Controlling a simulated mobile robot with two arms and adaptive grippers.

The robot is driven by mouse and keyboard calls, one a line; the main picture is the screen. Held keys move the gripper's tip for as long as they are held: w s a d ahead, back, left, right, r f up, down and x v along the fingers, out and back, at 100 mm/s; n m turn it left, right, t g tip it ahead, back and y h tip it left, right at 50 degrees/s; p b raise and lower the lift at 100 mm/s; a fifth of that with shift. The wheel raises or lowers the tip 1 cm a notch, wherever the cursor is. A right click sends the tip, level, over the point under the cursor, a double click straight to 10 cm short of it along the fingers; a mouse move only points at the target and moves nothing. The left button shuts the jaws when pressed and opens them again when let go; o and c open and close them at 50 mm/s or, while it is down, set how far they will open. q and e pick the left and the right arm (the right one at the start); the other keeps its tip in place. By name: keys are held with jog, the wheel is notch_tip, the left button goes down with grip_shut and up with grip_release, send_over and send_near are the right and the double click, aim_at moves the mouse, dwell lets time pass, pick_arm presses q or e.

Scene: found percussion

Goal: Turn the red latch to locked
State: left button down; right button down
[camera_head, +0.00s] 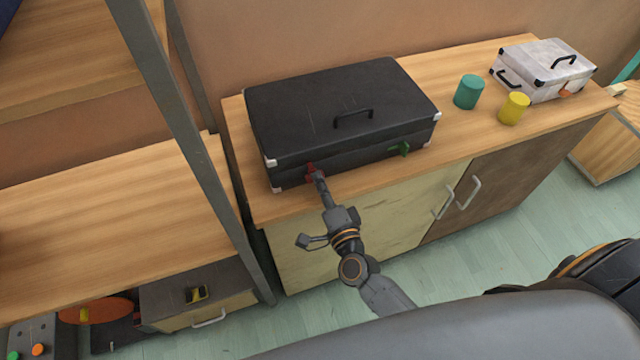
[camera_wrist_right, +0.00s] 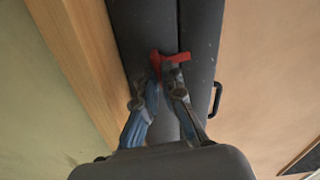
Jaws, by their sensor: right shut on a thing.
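The black case (camera_head: 340,115) lies closed on the wooden cabinet top, with light metal corners. The red latch (camera_head: 310,170) is on its front face near the left end. A green latch (camera_head: 404,149) is on the same face near the right end. My right gripper (camera_head: 318,178) is at the red latch, its fingers shut on it and hiding part of it. In the right wrist view the red latch (camera_wrist_right: 168,58) shows as a bent red piece at the fingertips of the right gripper (camera_wrist_right: 163,85), across the case's seam. My left gripper is not in view.
A teal cylinder (camera_head: 468,92), a yellow cylinder (camera_head: 514,108) and a small white case (camera_head: 543,72) stand to the right on the cabinet top (camera_head: 470,138). A metal shelf post (camera_head: 190,130) rises close at the left of the cabinet.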

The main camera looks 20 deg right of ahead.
jog(key=shift+m, duration=1.1)
jog(key=shift+b, duration=0.3)
jog(key=c, duration=1.5)
grip_release()
jog(key=shift+s, duration=0.1)
jog(key=s, duration=1.2)
jog(key=shift+d, duration=0.2)
jog(key=shift+w, duration=0.1)
